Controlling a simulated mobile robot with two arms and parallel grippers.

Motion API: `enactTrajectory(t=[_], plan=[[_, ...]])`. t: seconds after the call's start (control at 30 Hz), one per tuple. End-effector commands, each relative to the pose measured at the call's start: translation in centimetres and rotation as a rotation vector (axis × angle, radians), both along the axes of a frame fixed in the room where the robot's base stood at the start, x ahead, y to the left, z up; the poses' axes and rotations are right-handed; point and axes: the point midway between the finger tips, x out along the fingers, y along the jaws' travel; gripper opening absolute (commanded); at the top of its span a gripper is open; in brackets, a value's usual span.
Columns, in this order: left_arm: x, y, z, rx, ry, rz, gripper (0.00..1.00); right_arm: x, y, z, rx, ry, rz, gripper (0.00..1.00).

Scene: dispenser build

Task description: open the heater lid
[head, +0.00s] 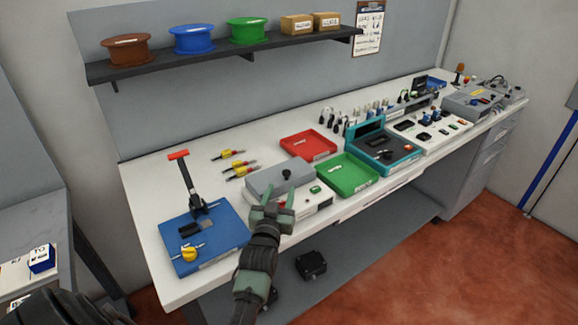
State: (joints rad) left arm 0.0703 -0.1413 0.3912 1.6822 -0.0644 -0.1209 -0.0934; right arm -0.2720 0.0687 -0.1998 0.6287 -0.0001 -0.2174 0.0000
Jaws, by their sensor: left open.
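The heater looks to be the white box with a grey lid (280,176) near the front of the bench. A small green button shows on the white body (318,198). My left gripper (279,198) is open at the heater's front edge, its fingers pointing toward the lid and partly covering the heater's front. I cannot tell whether it touches. My right gripper is not in view.
A blue fixture (212,243) with a red-handled lever (186,180) stands to the left. A green tray (346,176) and a red tray (308,145) lie close by on the right and behind. Yellow-handled tools (240,172) lie behind the heater. A shelf (230,54) holds spools.

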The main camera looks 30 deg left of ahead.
Motion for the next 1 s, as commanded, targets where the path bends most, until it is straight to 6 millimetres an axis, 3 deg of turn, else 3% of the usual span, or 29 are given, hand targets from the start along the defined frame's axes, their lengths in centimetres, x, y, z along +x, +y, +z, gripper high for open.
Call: enactTrajectory(t=[0.13, 0.3, 0.4, 0.53, 0.73, 0.93, 1.0], plan=[[1.3, 0.6, 0.1, 0.001, -0.001, 0.000, 0.44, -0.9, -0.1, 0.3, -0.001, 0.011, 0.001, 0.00], [3.9, 1.7, 0.2, 0.001, -0.001, 0.000, 0.44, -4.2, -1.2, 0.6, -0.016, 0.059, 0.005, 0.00], [5.2, 2.2, 0.1, 0.000, 0.001, 0.000, 0.44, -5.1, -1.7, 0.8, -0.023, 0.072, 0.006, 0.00], [6.4, 2.7, 0.0, 0.001, 0.000, 0.000, 0.44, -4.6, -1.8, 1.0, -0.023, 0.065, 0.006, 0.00], [7.1, 3.0, -0.1, 0.000, 0.001, 0.000, 0.44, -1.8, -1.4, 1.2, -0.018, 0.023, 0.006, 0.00], [7.1, 3.0, -0.1, 0.000, 0.001, 0.000, 0.44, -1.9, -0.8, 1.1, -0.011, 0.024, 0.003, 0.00], [7.1, 3.0, -0.1, 0.000, 0.001, 0.000, 0.25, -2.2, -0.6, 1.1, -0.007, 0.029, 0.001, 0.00]])
